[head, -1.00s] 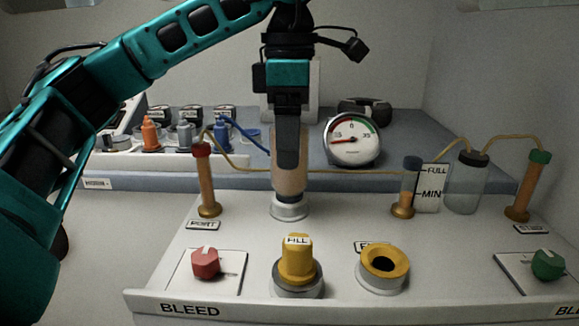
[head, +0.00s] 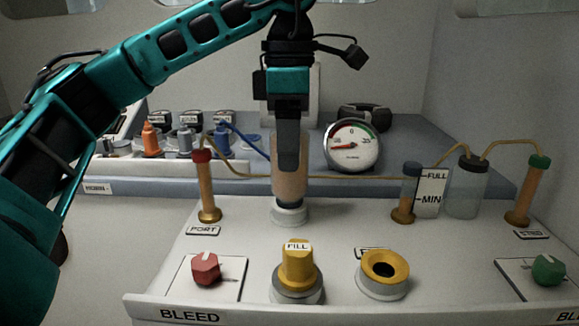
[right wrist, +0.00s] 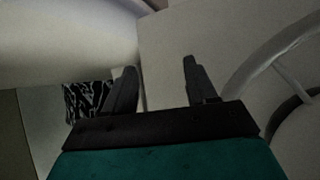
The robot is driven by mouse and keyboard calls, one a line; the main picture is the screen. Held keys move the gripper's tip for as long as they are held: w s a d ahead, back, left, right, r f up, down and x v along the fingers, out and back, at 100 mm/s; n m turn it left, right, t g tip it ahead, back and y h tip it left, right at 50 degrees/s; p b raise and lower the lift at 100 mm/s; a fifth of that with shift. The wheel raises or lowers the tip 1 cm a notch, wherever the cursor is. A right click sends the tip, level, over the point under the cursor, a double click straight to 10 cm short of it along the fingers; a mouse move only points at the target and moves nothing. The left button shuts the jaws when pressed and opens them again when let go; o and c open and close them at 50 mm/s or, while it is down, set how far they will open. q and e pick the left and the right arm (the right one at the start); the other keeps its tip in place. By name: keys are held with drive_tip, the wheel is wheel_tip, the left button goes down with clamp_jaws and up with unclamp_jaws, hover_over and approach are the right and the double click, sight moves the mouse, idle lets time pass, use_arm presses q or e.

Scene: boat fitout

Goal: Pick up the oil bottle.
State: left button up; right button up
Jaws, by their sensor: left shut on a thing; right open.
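The oil bottle (head: 291,189), clear with tan oil and a dark lower end, stands upright at or in a round white seat (head: 290,215) at the middle of the panel. My left gripper (head: 288,160) reaches down from above and is shut on the bottle, its dark finger covering part of the front. I cannot tell whether the bottle's lower end is clear of the seat. My right gripper (right wrist: 158,85) is open and empty in the right wrist view, away from the bottle.
The yellow FILL cap (head: 297,268) and a yellow-rimmed opening (head: 385,268) are in front. Oil tubes with red (head: 203,185) and blue (head: 409,190) tops flank the bottle, joined by thin hoses. A gauge (head: 352,147) stands behind right. A wheel rim (right wrist: 275,60) is near my right gripper.

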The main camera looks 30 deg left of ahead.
use_arm(q)
drive_tip(key=shift+r, duration=0.15)
drive_tip(key=shift+r, duration=0.55)
wheel_tip(320, 180, up, 4)
drive_tip(key=shift+r+p, duration=0.25)
drive_tip(key=shift+p, duration=0.6)
wheel_tip(320, 180, up, 14)
drive_tip(key=shift+r, duration=0.1)
drive_tip(key=shift+d, duration=0.1)
